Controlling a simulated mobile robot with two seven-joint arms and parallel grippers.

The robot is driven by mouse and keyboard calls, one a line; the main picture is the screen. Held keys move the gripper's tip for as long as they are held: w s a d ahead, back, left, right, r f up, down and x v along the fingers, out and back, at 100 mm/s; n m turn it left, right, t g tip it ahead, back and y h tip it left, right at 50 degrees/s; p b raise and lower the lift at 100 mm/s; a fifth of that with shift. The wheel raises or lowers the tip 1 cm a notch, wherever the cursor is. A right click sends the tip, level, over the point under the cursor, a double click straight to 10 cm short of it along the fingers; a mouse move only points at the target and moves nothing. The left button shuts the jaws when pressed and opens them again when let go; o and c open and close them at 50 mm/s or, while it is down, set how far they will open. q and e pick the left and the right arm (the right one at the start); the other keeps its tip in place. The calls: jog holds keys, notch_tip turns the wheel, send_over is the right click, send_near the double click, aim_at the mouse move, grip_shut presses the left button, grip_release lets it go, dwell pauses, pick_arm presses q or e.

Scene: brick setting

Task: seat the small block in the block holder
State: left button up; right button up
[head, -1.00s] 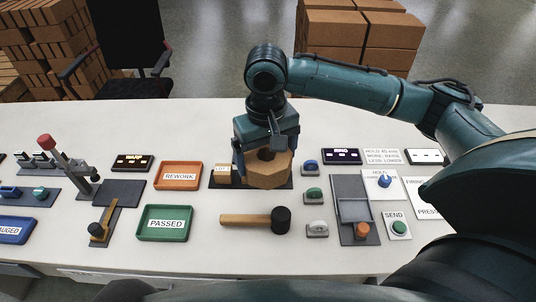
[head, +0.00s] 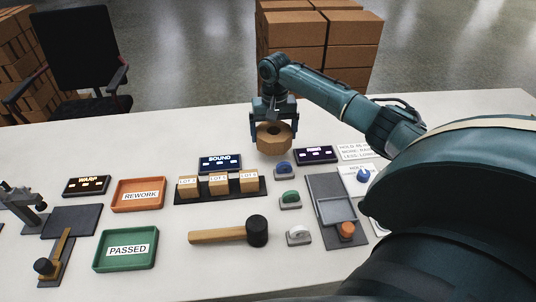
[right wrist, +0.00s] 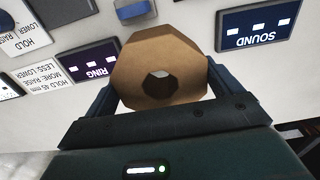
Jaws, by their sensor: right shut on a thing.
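My right gripper (head: 273,123) is shut on an octagonal wooden block (head: 272,144) with a round hole through it. It holds the block by two opposite sides near the back of the table, right of the SOUND panel. The block also shows in the right wrist view (right wrist: 190,68), between the fingers. A dark holder strip (head: 263,187) lies left of and nearer than the gripper. Three small wooden blocks with white labels, left (head: 188,189), middle (head: 219,186) and right (head: 249,183), stand on it in a row. My left gripper is not in view.
The SOUND panel (head: 220,163) stands behind the strip and the RING panel (head: 315,155) right of the held block. A mallet (head: 230,234) lies in front. REWORK (head: 138,209) and PASSED (head: 126,265) trays are left.

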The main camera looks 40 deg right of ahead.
jog(key=shift+f, duration=2.95)
jog(key=shift+f, duration=0.1)
jog(key=o, duration=1)
jog(key=shift+c, duration=0.2)
